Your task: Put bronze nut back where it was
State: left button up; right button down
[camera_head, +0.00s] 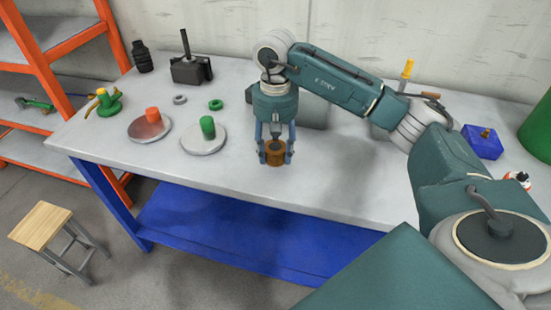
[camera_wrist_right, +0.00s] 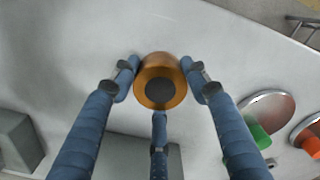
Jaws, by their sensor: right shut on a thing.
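The bronze nut (camera_head: 275,157) is a short orange-brown cylinder near the front edge of the grey table. It also shows in the right wrist view (camera_wrist_right: 160,62), with a dark round hole in its middle. My right gripper (camera_head: 275,146) points straight down and its blue fingers are shut around the nut. In the right wrist view its three fingers (camera_wrist_right: 160,84) surround the nut from both sides and from below. I cannot tell whether the nut rests on the table or hangs just above it. My left gripper is not in view.
Left of the nut lie two round plates, one with a green cylinder (camera_head: 207,127), one with an orange one (camera_head: 152,115). A small grey ring (camera_head: 180,99) and a green ring (camera_head: 216,104) lie behind. Table (camera_head: 335,190) around the nut is clear.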

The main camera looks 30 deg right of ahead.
aim_at(276, 158)
notch_tip(276, 158, down, 3)
jog(key=shift+f, duration=0.4)
jog(key=c, duration=0.9)
grip_release()
jog(key=shift+s+f, duration=0.1)
jog(key=shift+r, duration=0.45)
notch_tip(276, 158, up, 12)
jog(key=shift+f+b, duration=0.25)
jog(key=shift+b, duration=0.3)
jog(key=shift+f, duration=0.1)
